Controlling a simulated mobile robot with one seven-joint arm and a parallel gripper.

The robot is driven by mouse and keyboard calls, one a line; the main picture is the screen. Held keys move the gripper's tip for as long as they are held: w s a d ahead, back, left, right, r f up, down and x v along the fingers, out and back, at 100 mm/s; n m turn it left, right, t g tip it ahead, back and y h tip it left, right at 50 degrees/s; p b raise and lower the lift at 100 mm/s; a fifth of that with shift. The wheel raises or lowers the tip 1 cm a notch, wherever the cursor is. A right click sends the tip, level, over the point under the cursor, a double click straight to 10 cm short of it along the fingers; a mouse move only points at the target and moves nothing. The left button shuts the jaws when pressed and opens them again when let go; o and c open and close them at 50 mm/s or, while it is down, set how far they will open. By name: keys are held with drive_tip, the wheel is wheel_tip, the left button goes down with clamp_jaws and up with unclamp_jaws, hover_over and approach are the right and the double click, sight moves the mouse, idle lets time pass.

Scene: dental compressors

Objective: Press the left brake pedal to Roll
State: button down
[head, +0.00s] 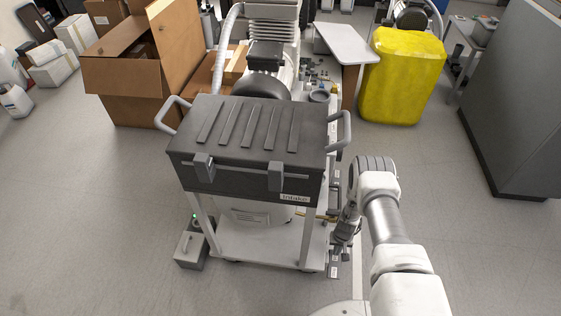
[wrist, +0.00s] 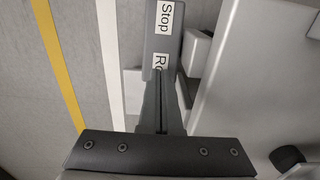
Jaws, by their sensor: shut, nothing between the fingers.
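The brake pedal (wrist: 153,40) is a grey bar in the wrist view. I cannot tell whether the fingertips touch the pedal. In the head view my gripper (head: 340,240) is low beside the right side of the wheeled cart (head: 270,245), near a small labelled pedal end (head: 333,271).
The cart's dark lidded box (head: 246,135) has handles at both sides. A small grey box (head: 190,250) sits on the floor left of the cart. A yellow container (head: 402,75) and a grey cabinet (head: 520,100) stand to the right. Open floor (head: 450,220) lies right of my arm.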

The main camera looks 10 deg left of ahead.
drive_tip(key=shift+f, duration=1.3)
idle(0.9)
drive_tip(key=shift+r+p, duration=2.4)
drive_tip(key=shift+r, duration=1.2)
